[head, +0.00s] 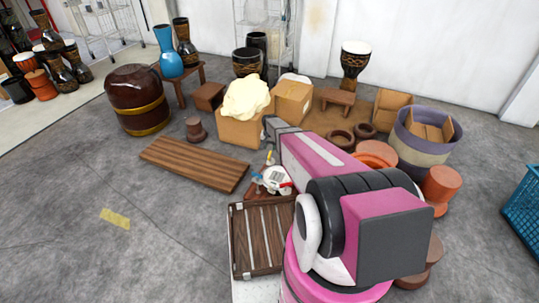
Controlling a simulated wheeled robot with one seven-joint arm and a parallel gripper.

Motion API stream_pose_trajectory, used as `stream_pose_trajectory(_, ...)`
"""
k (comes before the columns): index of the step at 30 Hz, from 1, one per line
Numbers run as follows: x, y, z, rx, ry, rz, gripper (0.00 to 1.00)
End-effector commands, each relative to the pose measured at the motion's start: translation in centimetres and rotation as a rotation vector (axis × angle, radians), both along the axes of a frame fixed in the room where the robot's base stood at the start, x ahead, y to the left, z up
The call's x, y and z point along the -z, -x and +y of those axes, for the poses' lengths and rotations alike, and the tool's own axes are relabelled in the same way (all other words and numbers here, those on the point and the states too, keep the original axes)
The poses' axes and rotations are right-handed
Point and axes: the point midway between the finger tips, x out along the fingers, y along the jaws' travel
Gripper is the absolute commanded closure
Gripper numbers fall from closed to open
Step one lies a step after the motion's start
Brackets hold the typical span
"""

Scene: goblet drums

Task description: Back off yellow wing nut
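My pink and grey arm reaches up and away from the lower right. Past its far end is a small cluster (276,181) of white, red and blue parts above the slatted wooden crate. I cannot tell which of these parts belong to my gripper, or whether its fingers are open. A tiny yellow spot (269,156) shows just above this cluster, beside my arm. It may be the yellow wing nut, but it is too small to be sure. My arm hides what lies behind it to the right.
The slatted crate (257,238) stands in front, left of my arm. A wooden slat panel (194,163) lies on the floor. Drums, a cardboard box (240,130) and a purple tub (423,145) crowd the back and right. A blue basket (523,212) stands far right.

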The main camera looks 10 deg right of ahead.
Motion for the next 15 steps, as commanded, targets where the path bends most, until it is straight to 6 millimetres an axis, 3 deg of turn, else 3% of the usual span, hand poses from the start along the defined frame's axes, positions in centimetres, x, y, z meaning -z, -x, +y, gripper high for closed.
stream_pose_trajectory(7, 4.3, -0.1, 0.0, -0.001, 0.000, 0.001, 0.61)
stream_pose_trajectory(15, 6.0, 0.0, 0.0, -0.001, 0.000, 0.000, 0.61)
